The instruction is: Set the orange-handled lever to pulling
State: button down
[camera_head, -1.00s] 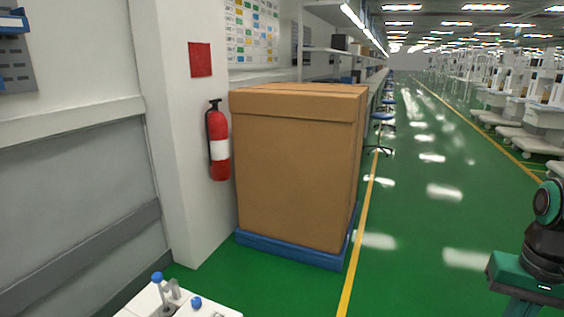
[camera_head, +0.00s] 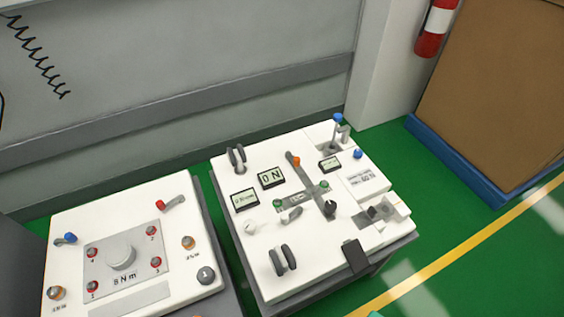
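The orange-handled lever (camera_head: 294,161) is on the white panel of the right-hand cart (camera_head: 262,170). Its small orange knob sits at the far end of a grey slot, and the slot runs down towards the middle of the panel. No readable label shows which setting it is in. Just left of it is a display (camera_head: 271,178) that seems to read 0 N.
Around the lever are green knobs (camera_head: 324,185), a black knob (camera_head: 330,208) and a blue-topped lever (camera_head: 338,118). A second white cart (camera_head: 130,200) stands to the left. A wall is behind both. A brown box on a blue pallet (camera_head: 455,165) stands right, with green floor between.

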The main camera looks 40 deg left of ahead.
aim_at(295, 160)
jog(key=u, duration=1.4)
